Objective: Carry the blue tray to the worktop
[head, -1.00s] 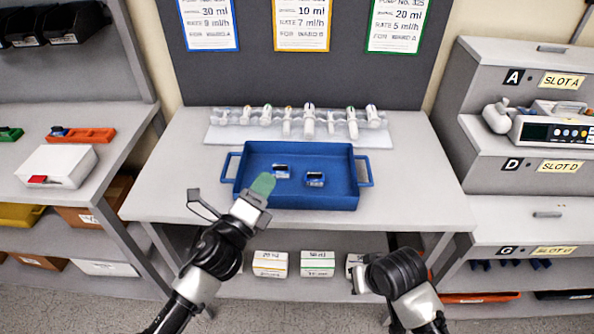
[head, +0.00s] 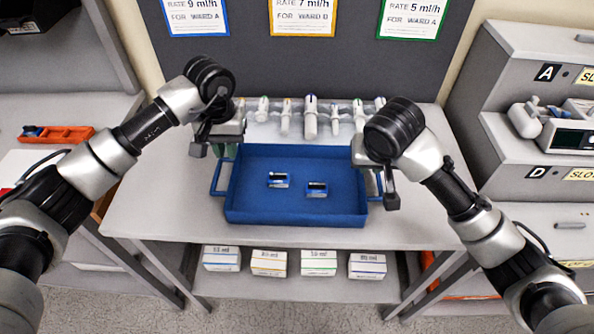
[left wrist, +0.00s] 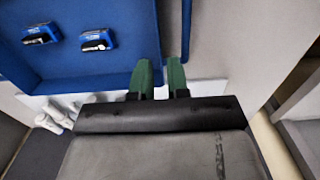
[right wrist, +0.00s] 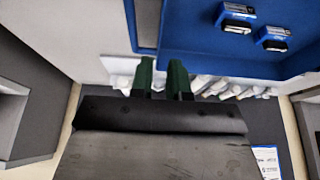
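The blue tray (head: 295,212) rests on the grey table (head: 160,210), with a handle on each short side. Two small blue-and-white devices (head: 278,180) lie in it. My left gripper (head: 228,151) is over the tray's left handle (head: 217,180).
A pale rack of syringe-like items (head: 311,118) stands behind the tray. Several white boxes (head: 268,262) sit on the shelf below. A side table with an orange tray (head: 58,134) is at left. A grey stepped unit with a pump (head: 570,135) is at right.

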